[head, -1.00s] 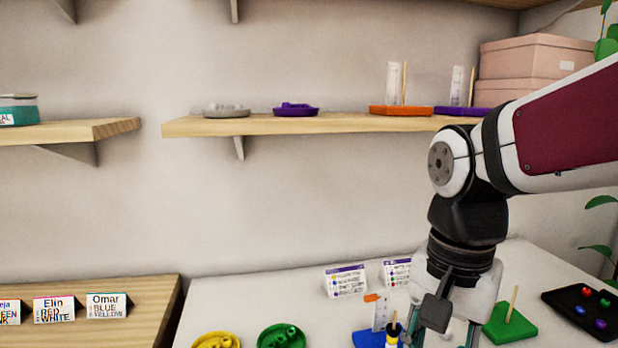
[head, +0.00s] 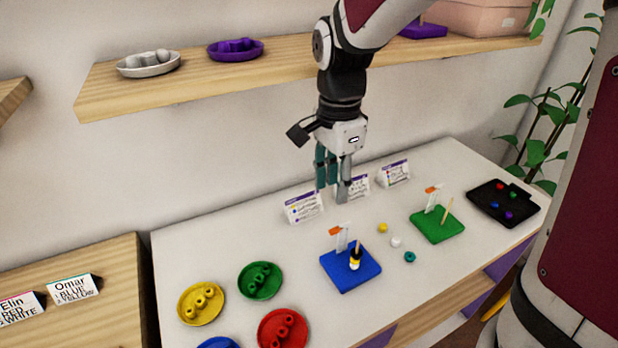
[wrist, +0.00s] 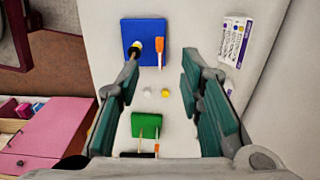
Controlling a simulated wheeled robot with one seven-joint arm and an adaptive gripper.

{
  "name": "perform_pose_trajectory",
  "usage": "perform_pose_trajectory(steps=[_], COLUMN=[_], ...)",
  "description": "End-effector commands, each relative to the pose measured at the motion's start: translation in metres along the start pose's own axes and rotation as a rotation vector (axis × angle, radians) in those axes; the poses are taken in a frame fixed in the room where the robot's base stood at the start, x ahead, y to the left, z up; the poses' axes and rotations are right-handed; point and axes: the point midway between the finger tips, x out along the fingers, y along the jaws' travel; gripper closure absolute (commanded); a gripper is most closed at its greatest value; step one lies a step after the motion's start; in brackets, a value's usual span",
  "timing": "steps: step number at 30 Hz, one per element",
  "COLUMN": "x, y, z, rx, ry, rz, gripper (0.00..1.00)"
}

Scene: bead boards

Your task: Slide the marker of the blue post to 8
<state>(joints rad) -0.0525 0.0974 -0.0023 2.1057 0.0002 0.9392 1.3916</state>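The blue post's base (head: 345,277) stands on the white table, with a wooden peg carrying yellow and dark beads (head: 355,259) and a clear upright scale beside it. Its orange marker (head: 335,230) sits near the top of that scale; the numbers are too small to read. In the wrist view the blue base (wrist: 130,28) is at the top, with the orange marker (wrist: 161,54) at its right side. My gripper (head: 333,190) is open and empty, above the table behind the blue post, in front of the cards. Its fingers (wrist: 158,95) are wide apart in the wrist view.
A green post (head: 437,226) stands to the right, with loose yellow, white and teal beads (head: 396,243) between. Bead dishes (head: 201,303) are at left, cards (head: 304,206) behind, a black tray (head: 503,205) far right. A shelf (head: 190,88) runs above.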

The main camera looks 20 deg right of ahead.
Motion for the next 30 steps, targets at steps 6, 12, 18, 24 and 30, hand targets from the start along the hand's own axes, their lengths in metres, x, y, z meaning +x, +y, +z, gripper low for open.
perform_pose_trajectory(steps=[6, 12, 18, 24, 30], x=[0.041, 0.076, 0.102, 0.113, 0.114], y=[0.001, 0.001, 0.000, 0.001, 0.000], z=[0.000, 0.000, 0.000, 0.000, 0.000], rx=[-0.001, -0.001, -0.002, -0.002, -0.002], ry=[-0.001, -0.001, -0.001, -0.001, -0.001], rz=[0.005, 0.004, 0.002, 0.001, -0.001], gripper=[0.66, 0.66, 0.66, 0.66, 0.66])
